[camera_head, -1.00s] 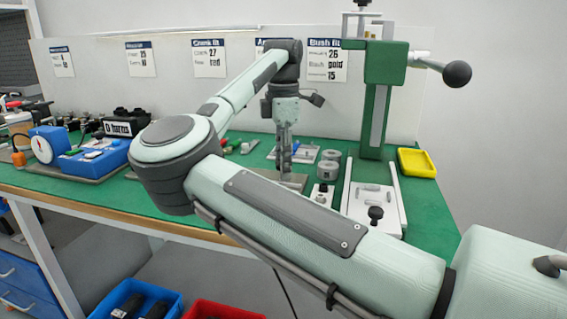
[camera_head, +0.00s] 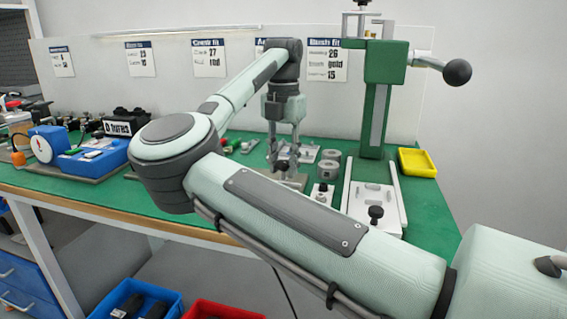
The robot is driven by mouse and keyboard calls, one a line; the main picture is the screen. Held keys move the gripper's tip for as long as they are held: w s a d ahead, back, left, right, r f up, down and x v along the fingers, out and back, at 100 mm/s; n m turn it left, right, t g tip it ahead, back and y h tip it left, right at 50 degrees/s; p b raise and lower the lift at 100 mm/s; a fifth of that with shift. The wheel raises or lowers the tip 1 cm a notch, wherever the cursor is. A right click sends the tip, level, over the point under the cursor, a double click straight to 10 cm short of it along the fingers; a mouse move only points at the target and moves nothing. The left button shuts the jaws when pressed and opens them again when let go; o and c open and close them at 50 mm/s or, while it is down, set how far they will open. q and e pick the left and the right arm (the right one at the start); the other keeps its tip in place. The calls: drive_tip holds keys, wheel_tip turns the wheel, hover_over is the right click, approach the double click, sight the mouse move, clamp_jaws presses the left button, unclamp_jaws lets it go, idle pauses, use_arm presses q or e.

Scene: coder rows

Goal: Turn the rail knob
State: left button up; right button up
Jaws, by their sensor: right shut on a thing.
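My right gripper (camera_head: 283,162) points straight down over a small grey fixture (camera_head: 292,181) on the green bench, left of the green press. Its two fingers straddle a small dark knob (camera_head: 282,165) on the fixture and are shut on it. The knob is small and mostly hidden between the fingertips, so its angle cannot be read. My right arm's forearm covers the front of the bench. My left gripper is not in view.
A green press (camera_head: 376,120) with a ball-ended lever (camera_head: 456,73) stands to the right, and a yellow tray (camera_head: 417,163) lies beyond it. Grey rings (camera_head: 328,170) sit close right of the gripper. Blue boxes (camera_head: 92,160) stand at the left.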

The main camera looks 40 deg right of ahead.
drive_tip(key=n, duration=0.6)
drive_tip(key=shift+n, duration=0.3)
drive_tip(key=n, duration=0.2)
drive_tip(key=shift+n+b, duration=0.3)
drive_tip(key=shift+b, duration=0.1)
drive_tip(key=shift+n, duration=2.1)
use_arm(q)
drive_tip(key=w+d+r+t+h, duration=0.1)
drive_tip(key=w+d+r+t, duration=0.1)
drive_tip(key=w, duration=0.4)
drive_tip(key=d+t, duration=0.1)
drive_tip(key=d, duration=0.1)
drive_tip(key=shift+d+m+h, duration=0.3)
use_arm(e)
drive_tip(key=shift+n, duration=0.3)
drive_tip(key=o, duration=1.2)
drive_tip(key=shift+c, duration=0.2)
